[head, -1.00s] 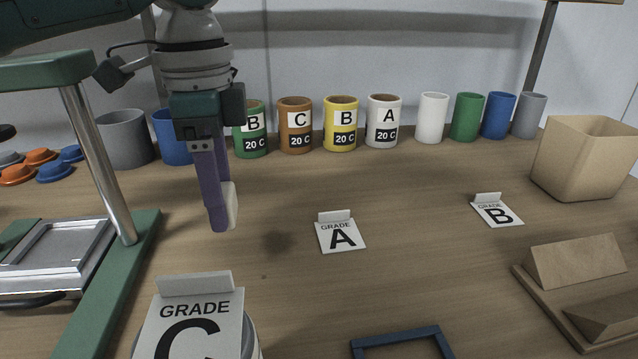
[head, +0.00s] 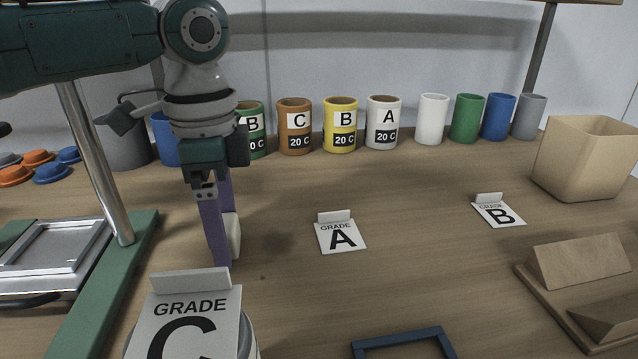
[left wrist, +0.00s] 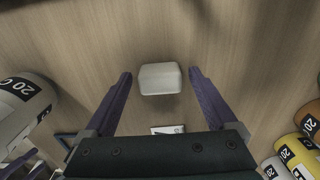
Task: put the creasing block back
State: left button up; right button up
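The creasing block, a small off-white block (head: 233,236), is at the wooden table top, left of the grade A card. My left gripper (head: 226,240) points down around it, one purple finger in front and the other behind. In the left wrist view the block (left wrist: 160,78) lies between the spread fingertips (left wrist: 160,74), with a gap on each side. The gripper is open there and does not grip the block. The front finger hides part of the block in the head view.
A grade A card (head: 340,234) and a grade B card (head: 497,212) lie to the right. A grade C card (head: 190,318) stands close in front. Several cups line the back, including a yellow one (head: 341,125). A green-framed stand (head: 112,285) is at left.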

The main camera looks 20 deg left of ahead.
pick_arm(q)
jog(key=shift+r, duration=0.15)
notch_tip(320, 180, up, 12)
jog(key=p, duration=0.2)
jog(key=shift+d, duration=0.1)
dwell(0.4)
